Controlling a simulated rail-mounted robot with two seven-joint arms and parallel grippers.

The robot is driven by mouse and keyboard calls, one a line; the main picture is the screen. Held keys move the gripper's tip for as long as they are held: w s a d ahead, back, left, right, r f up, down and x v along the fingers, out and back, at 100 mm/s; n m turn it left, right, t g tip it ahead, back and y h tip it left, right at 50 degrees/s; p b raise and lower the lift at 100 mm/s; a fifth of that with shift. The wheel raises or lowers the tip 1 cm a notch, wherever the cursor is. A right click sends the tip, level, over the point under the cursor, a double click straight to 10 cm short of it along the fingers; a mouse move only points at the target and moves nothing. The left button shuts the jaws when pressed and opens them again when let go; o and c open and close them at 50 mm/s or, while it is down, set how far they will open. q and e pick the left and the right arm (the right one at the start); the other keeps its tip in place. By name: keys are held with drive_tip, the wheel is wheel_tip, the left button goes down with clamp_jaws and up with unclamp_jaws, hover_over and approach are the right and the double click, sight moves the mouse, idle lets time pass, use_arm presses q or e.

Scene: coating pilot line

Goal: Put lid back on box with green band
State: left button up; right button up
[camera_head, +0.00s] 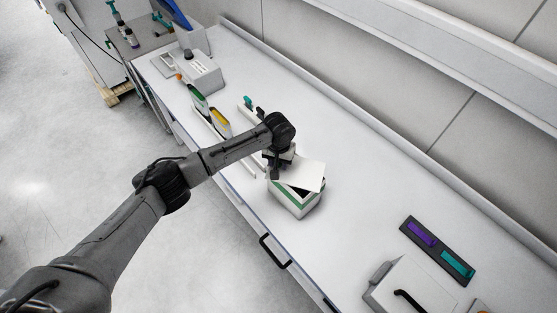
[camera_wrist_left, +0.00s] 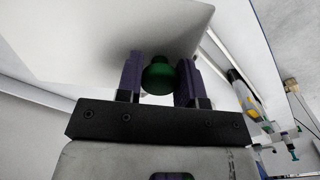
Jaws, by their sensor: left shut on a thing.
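The white box with a green band (camera_head: 296,203) stands on the bench, and part of its dark opening shows. The white lid (camera_head: 307,174) is over the box, shifted toward the back and turned relative to it. My left gripper (camera_head: 274,172) is at the lid's left side in the head view. In the left wrist view the gripper (camera_wrist_left: 159,82) is shut on the lid's green knob (camera_wrist_left: 158,72), with the lid's pale plate (camera_wrist_left: 95,40) behind it. I cannot tell whether the lid touches the rim. My right gripper is not in view.
A dark tray (camera_head: 437,249) with a purple and a teal piece lies to the right, beside a grey case with a black handle (camera_head: 406,290). Bottles with green and yellow bands (camera_head: 219,122) and a grey device (camera_head: 200,73) stand to the left. The bench behind the box is clear.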

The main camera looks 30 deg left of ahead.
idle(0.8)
use_arm(q)
drive_tip(key=shift+p, duration=0.5)
drive_tip(key=o, duration=1.5)
